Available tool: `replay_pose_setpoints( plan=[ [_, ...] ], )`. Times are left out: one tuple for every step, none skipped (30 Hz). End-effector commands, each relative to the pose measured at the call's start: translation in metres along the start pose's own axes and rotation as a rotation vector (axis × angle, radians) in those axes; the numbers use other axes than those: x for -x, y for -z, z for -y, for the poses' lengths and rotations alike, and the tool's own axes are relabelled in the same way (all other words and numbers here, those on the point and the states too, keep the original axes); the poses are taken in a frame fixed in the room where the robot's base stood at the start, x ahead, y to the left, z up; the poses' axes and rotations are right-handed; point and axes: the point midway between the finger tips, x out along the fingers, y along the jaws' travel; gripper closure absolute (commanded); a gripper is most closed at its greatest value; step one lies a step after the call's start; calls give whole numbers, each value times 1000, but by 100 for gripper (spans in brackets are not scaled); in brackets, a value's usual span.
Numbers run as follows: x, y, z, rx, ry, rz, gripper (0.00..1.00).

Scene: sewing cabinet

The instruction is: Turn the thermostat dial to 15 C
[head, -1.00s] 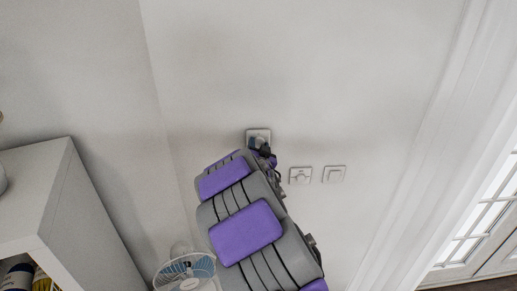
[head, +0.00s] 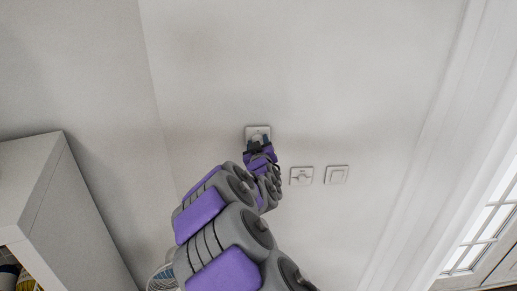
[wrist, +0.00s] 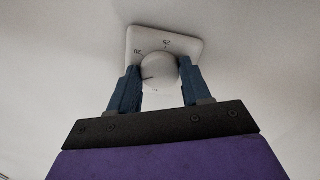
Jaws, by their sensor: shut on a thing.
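The thermostat is a white square plate (wrist: 182,46) on the wall with a round white dial (wrist: 160,70). In the wrist view the number 20 shows at the plate's upper left and 25 near its top. A short dark mark shows on the dial's left side; other numbers are hidden or too faint to read. My gripper (wrist: 159,80) has one blue finger on each side of the dial and is shut on it. In the head view the thermostat (head: 258,130) shows above my gripper (head: 259,144), which covers its lower part.
Two white switch plates sit on the wall right of the thermostat, a near one (head: 301,176) and a far one (head: 337,174). A cabinet (head: 85,215) stands at the left, with a fan (head: 160,279) partly behind my arm. A glazed door (head: 485,230) is at the right.

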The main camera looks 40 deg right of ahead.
Motion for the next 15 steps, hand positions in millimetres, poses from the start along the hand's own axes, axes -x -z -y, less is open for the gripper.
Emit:
replay_pose_setpoints(
  plan=[
    [0, -5, 1, 29, 1, 8, 83],
    [0, -5, 0, 43, 0, 8, 83],
    [0, -5, 0, 62, 0, 8, 83],
    [0, -5, 0, 75, 0, 8, 83],
    [0, -5, 0, 86, 0, 8, 83],
    [0, -5, 0, 100, 0, 8, 83],
    [0, -4, 0, 110, 0, 8, 83],
    [0, -4, 0, 119, 0, 8, 83],
    [1, -4, 0, 128, 1, 8, 83],
    [1, -4, 0, 134, 1, 9, 83],
    [1, -4, 0, 138, 1, 9, 83],
    [1, -4, 0, 144, 1, 9, 83],
    [1, -4, 0, 147, 1, 9, 83],
    [1, -4, 0, 150, 1, 9, 83],
    [1, -4, 0, 152, 1, 10, 83]
  ],
)
